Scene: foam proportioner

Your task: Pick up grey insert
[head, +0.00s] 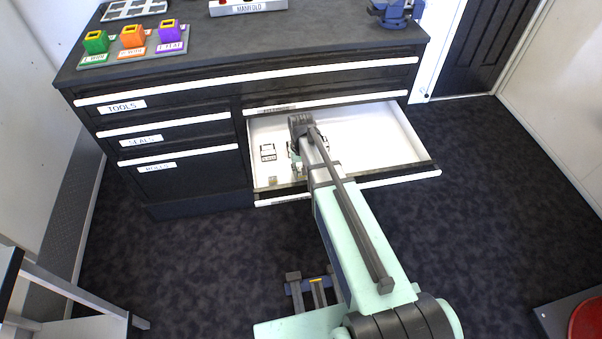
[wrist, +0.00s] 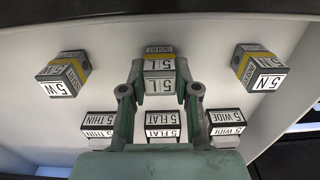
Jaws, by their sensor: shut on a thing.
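A grey block labelled "5 L" (wrist: 160,86), with a yellow band and an "INSERT" label, is at the upper middle of the wrist view. My gripper (wrist: 159,74) has one finger on each side of this block and is shut on it. I cannot tell whether the block still touches the drawer floor. In the head view, my arm reaches into the open drawer (head: 375,135) and hides most of the gripper and the block.
Similar banded blocks, "5 W" (wrist: 62,76) and "5 N" (wrist: 260,72), sit on either side. Blocks "5 THIN" (wrist: 98,124), "5 FLAT" (wrist: 163,124) and "5 WIDE" (wrist: 226,122) form a row nearer my wrist. The drawer's right part is bare. The countertop (head: 265,45) overhangs behind.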

